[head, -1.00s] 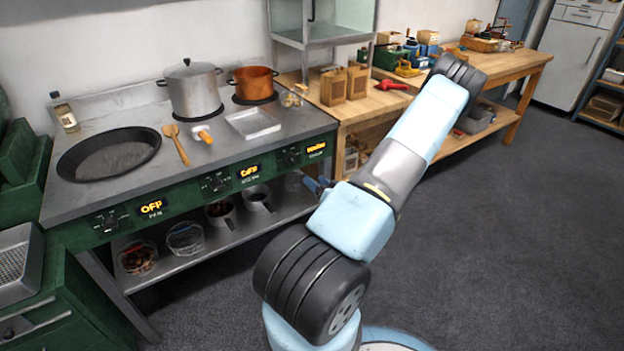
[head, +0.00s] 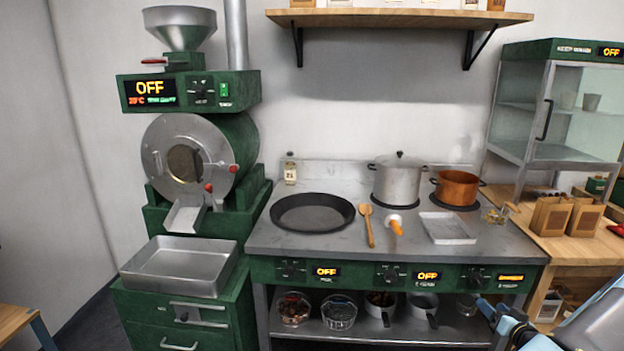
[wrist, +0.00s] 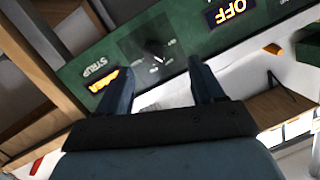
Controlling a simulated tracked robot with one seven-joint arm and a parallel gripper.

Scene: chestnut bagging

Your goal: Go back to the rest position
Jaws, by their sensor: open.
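My gripper (wrist: 158,66) is open and empty, its two dark fingers spread apart in the wrist view. Between and beyond them is the green stove front with a black knob (wrist: 158,58), a "SYRUP" label and a lit amber display (wrist: 110,80). The gap between fingers and knob is hard to judge. In the head view, part of my gripper (head: 492,312) shows at the lower right, in front of the stove's lower shelf and below the knob panel. My pale blue arm runs off the bottom right corner.
A green roaster (head: 225,150) stands left. A wooden bench (head: 545,222) with paper bags (head: 552,216) stands right.

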